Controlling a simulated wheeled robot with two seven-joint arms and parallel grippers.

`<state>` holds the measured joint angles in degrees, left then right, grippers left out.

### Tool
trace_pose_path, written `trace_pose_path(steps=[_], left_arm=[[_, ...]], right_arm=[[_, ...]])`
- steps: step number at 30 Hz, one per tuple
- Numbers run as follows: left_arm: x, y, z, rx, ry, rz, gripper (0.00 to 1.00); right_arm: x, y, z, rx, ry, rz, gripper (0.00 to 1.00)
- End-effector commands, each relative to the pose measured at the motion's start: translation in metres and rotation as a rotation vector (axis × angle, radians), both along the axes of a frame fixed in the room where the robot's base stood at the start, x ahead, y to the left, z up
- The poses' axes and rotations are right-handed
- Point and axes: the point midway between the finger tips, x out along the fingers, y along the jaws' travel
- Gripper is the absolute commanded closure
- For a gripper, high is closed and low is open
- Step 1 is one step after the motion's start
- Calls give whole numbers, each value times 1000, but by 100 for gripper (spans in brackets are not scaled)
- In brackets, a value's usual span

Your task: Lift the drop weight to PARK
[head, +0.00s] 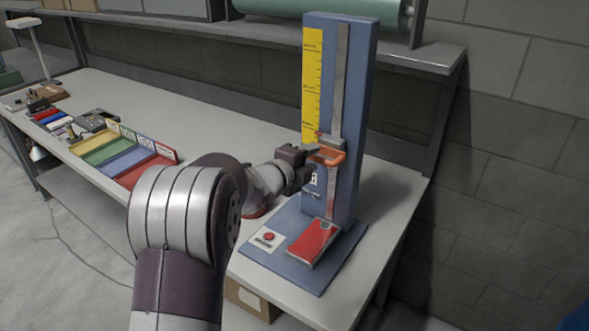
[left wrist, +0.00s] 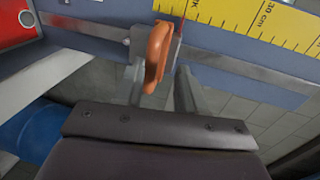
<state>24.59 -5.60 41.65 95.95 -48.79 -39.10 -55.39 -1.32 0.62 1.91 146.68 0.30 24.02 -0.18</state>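The drop-weight stand is a tall blue post (head: 362,90) on a blue base, with a metal rail up its front. The drop weight's carriage, with an orange handle (head: 334,157), sits on the rail around the lower end of the yellow scale (head: 312,80). My left gripper (head: 318,155) is at the handle. In the left wrist view its fingers (left wrist: 160,80) stand close on both sides of the orange handle (left wrist: 158,50) and appear closed on it. The fingertips are partly hidden. I cannot read a PARK mark. My right gripper is out of view.
A red block (head: 313,240) and a small panel with a red button (head: 268,237) are on the base below the weight. Coloured trays (head: 120,152) stand on the bench to the left. A shelf (head: 440,58) runs behind the post.

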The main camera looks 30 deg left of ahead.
Motion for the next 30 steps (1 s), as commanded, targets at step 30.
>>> trace_pose_path(steps=[30], left_arm=[[-86,8,16,-32,13,15,62]], right_arm=[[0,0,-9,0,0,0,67]])
